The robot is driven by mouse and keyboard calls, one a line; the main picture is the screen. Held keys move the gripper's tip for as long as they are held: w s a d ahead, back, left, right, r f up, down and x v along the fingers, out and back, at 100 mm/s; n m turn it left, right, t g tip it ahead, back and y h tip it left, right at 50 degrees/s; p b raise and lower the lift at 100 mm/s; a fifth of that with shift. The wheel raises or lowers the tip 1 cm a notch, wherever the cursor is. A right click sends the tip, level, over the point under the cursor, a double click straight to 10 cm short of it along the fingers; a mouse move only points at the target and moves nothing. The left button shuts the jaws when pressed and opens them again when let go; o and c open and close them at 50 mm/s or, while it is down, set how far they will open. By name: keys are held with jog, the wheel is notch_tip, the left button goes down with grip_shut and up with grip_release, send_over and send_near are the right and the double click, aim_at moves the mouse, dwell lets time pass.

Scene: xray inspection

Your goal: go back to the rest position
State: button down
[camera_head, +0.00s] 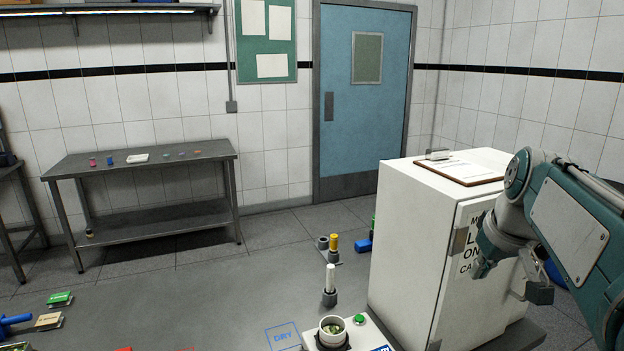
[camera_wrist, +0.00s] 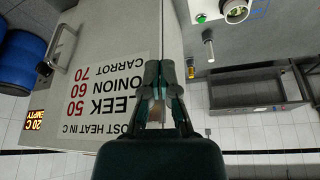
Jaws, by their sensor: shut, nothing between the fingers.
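My arm reaches in from the right of the head view, in front of the white cabinet (camera_head: 405,235). My gripper (camera_wrist: 161,75) is shut and empty in the wrist view. Its fingertips overlap the edge of the cabinet front in that view, and I cannot tell the gap to it. The cabinet front (camera_wrist: 112,35) carries a heat label for leek, onion and carrot, seen upside down. A handle (camera_wrist: 62,50) and a small display (camera_wrist: 36,121) reading 20 C and EMPTY also show there.
A clipboard (camera_head: 462,171) lies on the cabinet top. A steel table (camera_head: 140,173) with small items stands at the back left, near a blue door (camera_head: 364,110). A bench with a cup (camera_head: 333,330) is at the front. Blue drums (camera_wrist: 22,50) stand beside the cabinet.

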jog(key=s+a+f+t, duration=0.1)
jog(key=s+a+f, duration=1.1)
jog(key=s, duration=0.4)
jog(key=shift+s+a+m, duration=0.25)
jog(key=shift+a+m, duration=0.15)
jog(key=shift+a, duration=0.1)
